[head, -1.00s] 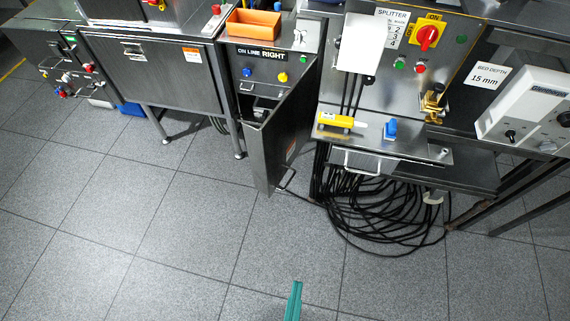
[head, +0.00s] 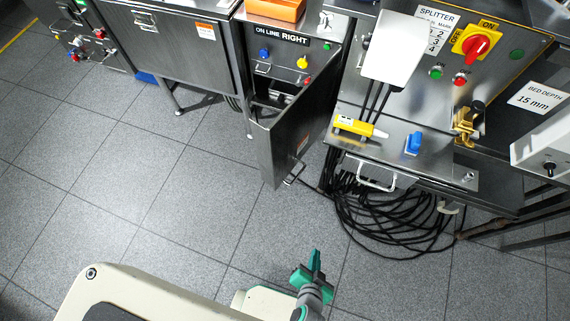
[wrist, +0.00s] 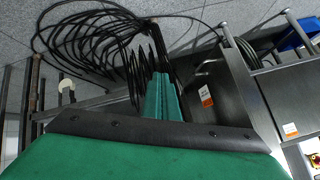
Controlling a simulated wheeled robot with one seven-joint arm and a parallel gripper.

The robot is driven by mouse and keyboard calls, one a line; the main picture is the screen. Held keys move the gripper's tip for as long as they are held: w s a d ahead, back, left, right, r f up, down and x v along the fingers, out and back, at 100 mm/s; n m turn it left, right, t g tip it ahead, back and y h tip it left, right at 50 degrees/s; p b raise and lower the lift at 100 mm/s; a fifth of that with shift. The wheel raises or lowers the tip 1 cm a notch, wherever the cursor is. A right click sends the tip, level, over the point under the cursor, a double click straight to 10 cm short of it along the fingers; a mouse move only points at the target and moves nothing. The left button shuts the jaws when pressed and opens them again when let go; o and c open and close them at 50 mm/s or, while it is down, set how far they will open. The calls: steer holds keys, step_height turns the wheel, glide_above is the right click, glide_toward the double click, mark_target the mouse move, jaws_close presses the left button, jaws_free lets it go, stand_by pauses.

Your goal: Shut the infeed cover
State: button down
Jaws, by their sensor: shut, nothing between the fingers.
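A grey metal door (head: 293,143) stands swung open below the ON LINE RIGHT panel, with a small handle at its lower edge. It is the only cover I see open; no label on it reads as infeed. It also shows in the wrist view (wrist: 207,100), to the right of my fingers. My gripper (head: 315,262) is green, shut and empty, over the floor in front of the door and apart from it. In the wrist view my gripper's fingers (wrist: 162,98) are pressed together.
Black cables (head: 385,215) lie coiled on the floor right of the door. The splitter bench (head: 440,170) with its drawer handle stands above them. A shut cabinet front (head: 170,45) is at the left. The floor (head: 170,200) left of the door is clear.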

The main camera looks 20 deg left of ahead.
steer(key=w+f+m+g+y, duration=0.1)
steer(key=w+f+g+y, duration=0.1)
steer(key=w+f, duration=0.25)
steer(key=n+g+y, duration=0.2)
steer(key=y, duration=1.3)
glide_toward(276, 160)
steer(key=x, duration=0.6)
steer(key=shift+f, duration=0.15)
steer(key=shift+w+a, duration=0.1)
steer(key=shift+a, duration=0.1)
